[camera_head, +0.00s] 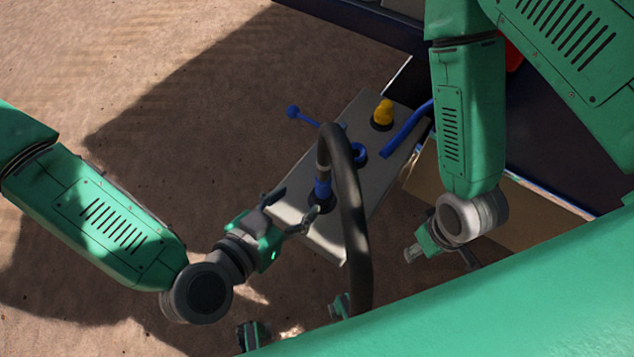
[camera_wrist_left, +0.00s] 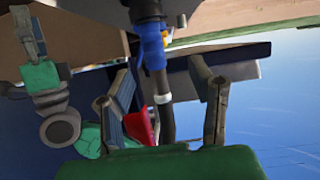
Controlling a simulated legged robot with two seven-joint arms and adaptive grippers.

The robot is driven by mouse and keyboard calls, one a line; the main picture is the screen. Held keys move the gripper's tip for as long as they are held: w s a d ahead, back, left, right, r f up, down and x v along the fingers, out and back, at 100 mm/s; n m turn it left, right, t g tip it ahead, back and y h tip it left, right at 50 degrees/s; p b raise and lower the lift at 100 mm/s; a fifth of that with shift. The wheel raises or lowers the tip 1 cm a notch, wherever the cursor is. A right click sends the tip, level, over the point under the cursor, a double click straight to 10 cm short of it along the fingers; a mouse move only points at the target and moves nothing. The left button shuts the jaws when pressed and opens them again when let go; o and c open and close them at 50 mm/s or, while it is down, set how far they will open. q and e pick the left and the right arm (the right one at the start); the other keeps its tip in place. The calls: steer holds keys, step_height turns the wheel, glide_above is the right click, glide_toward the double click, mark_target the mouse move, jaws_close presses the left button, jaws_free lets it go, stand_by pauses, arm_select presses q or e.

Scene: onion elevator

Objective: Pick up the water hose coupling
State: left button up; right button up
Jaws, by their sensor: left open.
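The blue water hose coupling (camera_head: 322,189) sits on a pale box-shaped panel (camera_head: 335,232), with a thick black hose (camera_head: 352,215) arching up from it. My left gripper (camera_head: 292,207) is open just left of the coupling and appears empty. In the left wrist view, the blue coupling (camera_wrist_left: 151,48) and the hose (camera_wrist_left: 164,115) appear between the two spread fingers (camera_wrist_left: 160,85); contact cannot be told. My right gripper (camera_head: 440,250) hangs to the right of the panel, and its jaw opening is unclear.
The panel also carries a yellow knob (camera_head: 383,112), a blue ring (camera_head: 359,154), a blue lever (camera_head: 302,115) and a blue pipe (camera_head: 406,130). A dark blue structure (camera_head: 540,150) stands at the right. Bare brown ground (camera_head: 200,60) lies open at the left.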

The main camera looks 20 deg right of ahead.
mark_target(320, 187)
arm_select(q)
steer(key=x, duration=0.5)
steer(key=s+d+b+x, duration=0.1)
steer(key=x, duration=0.1)
steer(key=shift+w+d+r, duration=0.1)
steer(key=shift+w+d, duration=0.1)
steer(key=shift+d, duration=0.1)
steer(key=shift+w, duration=0.25)
steer(key=shift+w+a+f, duration=0.1)
steer(key=shift+w+f, duration=0.05)
steer(key=shift+f, duration=0.05)
steer(key=shift+a, duration=0.25)
steer(key=shift+d, duration=0.25)
steer(key=c, duration=1)
steer(key=shift+d, duration=0.35)
jaws_close()
arm_select(e)
steer(key=shift+d+f, duration=0.65)
steer(key=shift+f, duration=0.15)
